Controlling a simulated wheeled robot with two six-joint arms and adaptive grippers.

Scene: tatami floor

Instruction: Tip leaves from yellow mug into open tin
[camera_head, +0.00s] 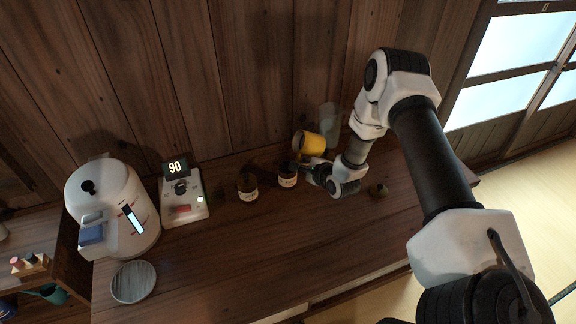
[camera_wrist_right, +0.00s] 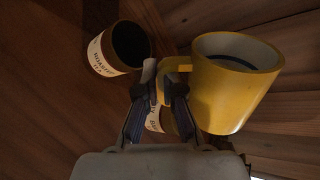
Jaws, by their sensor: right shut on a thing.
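The yellow mug (camera_head: 312,144) is held up near the back wall, tilted with its mouth to the left in the head view. My right gripper (camera_head: 309,172) is shut on its handle; the wrist view shows the fingers (camera_wrist_right: 158,92) around the handle of the mug (camera_wrist_right: 238,92). The mug's inside is pale, with something darker that I cannot make out. Two dark tins with pale labels stand on the counter: a left tin (camera_head: 247,189) and a right tin (camera_head: 288,178) just below the mug. In the wrist view one tin (camera_wrist_right: 106,55) is open and dark inside; the other (camera_wrist_right: 153,121) is mostly hidden by the fingers.
A white kettle-like appliance (camera_head: 139,200) and a white device reading 90 (camera_head: 185,208) stand left. A round grey plate (camera_head: 134,283) lies at front left. A grey translucent cylinder (camera_head: 330,116) is behind the mug. The counter's front middle (camera_head: 250,255) is clear.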

